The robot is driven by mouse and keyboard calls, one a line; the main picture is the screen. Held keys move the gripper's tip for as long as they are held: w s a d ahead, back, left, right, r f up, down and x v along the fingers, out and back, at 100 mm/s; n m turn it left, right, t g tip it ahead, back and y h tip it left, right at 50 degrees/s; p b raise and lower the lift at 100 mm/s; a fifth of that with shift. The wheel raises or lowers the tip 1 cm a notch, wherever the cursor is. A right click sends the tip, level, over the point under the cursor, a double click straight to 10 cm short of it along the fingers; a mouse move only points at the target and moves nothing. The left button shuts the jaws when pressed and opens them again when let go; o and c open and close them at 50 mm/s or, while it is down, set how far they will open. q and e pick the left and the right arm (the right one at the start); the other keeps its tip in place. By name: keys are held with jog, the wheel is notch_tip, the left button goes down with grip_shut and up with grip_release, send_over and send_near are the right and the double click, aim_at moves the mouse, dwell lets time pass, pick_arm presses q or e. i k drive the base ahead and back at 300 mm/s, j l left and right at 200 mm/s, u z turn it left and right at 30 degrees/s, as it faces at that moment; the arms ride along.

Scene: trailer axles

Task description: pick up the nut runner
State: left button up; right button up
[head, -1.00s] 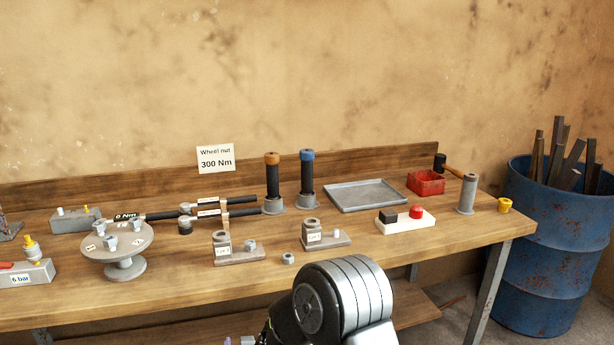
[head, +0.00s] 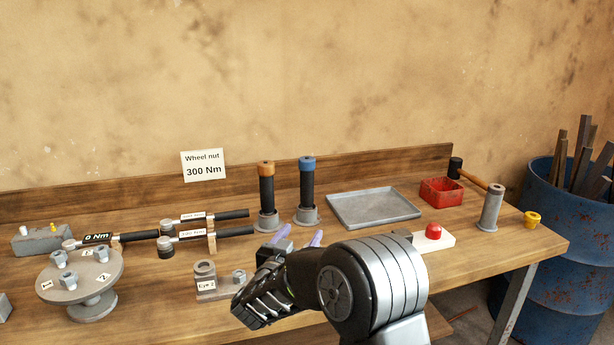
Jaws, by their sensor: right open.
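Two upright black cylindrical tools stand in grey round holders at the back middle of the bench. One is an orange-capped tool (head: 266,186), the other a blue-capped tool (head: 307,182). No label shows which is the nut runner. My right gripper (head: 300,238) is open, with its two purple fingertips apart, in front of and below the blue-capped tool in the picture. It is empty as far as I can see. My own right arm covers part of the bench. My left gripper is not in view.
A grey tray (head: 374,208) and a red bin (head: 441,192) stand right of the tools. Torque wrenches (head: 222,232) lie on supports to the left, behind a round stud stand (head: 80,276). A red button box (head: 435,237) and a grey cylinder (head: 490,207) are at right.

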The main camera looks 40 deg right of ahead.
aim_at(306, 164)
jog(key=i+l, duration=0.7)
